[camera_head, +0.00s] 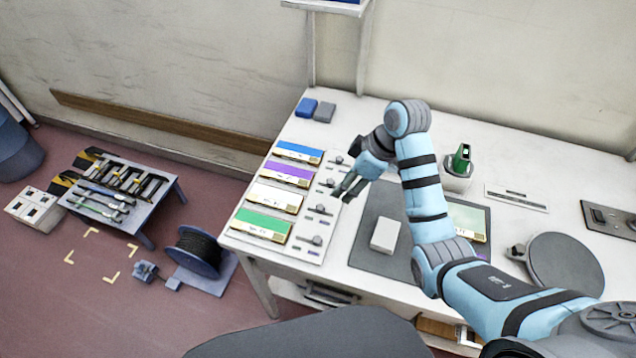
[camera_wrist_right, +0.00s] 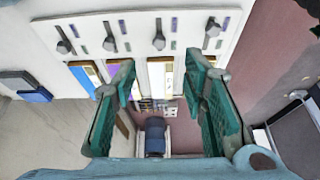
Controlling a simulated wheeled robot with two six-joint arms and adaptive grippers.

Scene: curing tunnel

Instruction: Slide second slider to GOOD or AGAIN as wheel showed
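The slider board (camera_head: 302,236) lies on the white table, with blue, purple, white and green cards on its left and a column of sliders on its right. The second slider (camera_head: 329,182) is in the purple card's row; its grey knob also shows in the right wrist view (camera_wrist_right: 110,44), near the card-side end of its slot. My right gripper (camera_head: 350,186) is open and empty above the slider column. In the right wrist view its green-padded fingers stand apart, with no knob between them. Slider markings are too small to read. My left gripper is out of view.
Blue and grey blocks (camera_head: 315,110) sit at the table's back left. A grey mat with a white box (camera_head: 385,235) is right of the board.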

